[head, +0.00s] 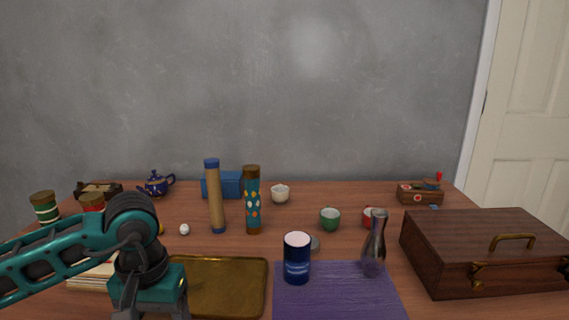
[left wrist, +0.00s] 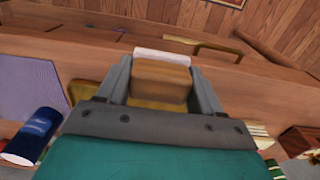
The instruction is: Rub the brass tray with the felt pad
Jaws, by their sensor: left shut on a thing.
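The brass tray (head: 225,285) lies flat on the table at the front, left of the purple mat; parts of it also show around my gripper in the left wrist view (left wrist: 84,92). The felt pad (left wrist: 163,72) is a wooden block with a white layer along one side. My left gripper (left wrist: 163,78) is shut on it, one finger on each side of the block. In the head view my left arm covers the tray's left end, and the fingertips and pad are out of sight. I cannot tell whether the pad touches the tray. My right gripper is not in view.
A dark blue can (head: 297,258) stands on the purple mat (head: 335,298), close right of the tray. A silver vase (head: 374,245) and a wooden case (head: 485,250) are farther right. Two tall cylinders (head: 252,200) (head: 215,197) stand behind the tray. Books (head: 92,276) lie left.

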